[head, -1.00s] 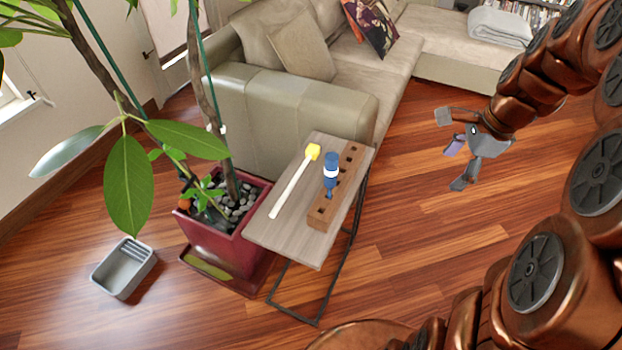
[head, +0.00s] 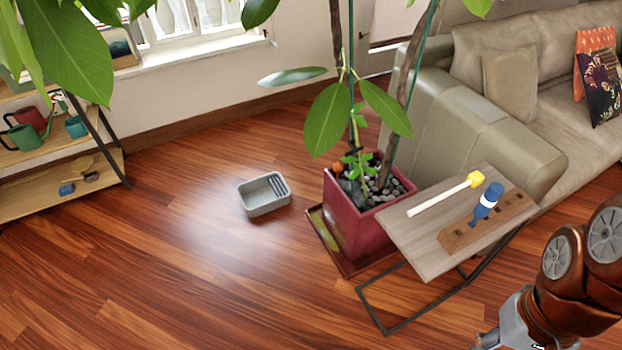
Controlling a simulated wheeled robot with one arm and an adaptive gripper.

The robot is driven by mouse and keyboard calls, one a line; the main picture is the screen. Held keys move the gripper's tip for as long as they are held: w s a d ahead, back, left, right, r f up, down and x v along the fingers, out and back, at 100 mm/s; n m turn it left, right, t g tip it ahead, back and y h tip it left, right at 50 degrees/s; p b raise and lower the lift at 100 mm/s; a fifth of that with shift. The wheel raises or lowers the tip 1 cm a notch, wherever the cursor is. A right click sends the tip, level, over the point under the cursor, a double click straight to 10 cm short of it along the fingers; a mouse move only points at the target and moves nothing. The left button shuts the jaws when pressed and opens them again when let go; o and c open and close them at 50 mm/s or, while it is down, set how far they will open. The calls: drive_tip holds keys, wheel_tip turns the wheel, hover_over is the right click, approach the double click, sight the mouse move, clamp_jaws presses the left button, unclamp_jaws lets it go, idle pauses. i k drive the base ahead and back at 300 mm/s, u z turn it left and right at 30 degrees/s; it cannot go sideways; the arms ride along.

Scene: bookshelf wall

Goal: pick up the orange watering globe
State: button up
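A small orange object (head: 337,168), which looks like the watering globe, shows at the left rim of the dark red planter (head: 352,228), among the pebbles and small leaves. Its lower part is hidden. My gripper (head: 487,341) is at the bottom edge, right of centre, and mostly cut off. It is well apart from the planter, below and to the right of it. Whether its fingers are open cannot be seen.
A small side table (head: 408,232) beside the planter bears a yellow-tipped white stick (head: 440,196), a wooden block (head: 465,236) and a blue bottle-like item (head: 487,200). A grey tray (head: 264,208) lies on the floor. Shelves (head: 90,185) stand left.

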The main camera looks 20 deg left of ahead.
sight(337, 166)
drive_tip(key=u, duration=0.8)
drive_tip(key=k, duration=1.1)
drive_tip(key=u, duration=1.25)
drive_tip(key=i, duration=0.9)
drive_tip(key=u, duration=0.4)
drive_tip(key=i, duration=1.85)
drive_tip(key=z, duration=0.75)
drive_tip(key=i, duration=1.15)
drive_tip(key=z, duration=1.7)
drive_tip(key=i, duration=0.65)
drive_tip(key=z, duration=0.5)
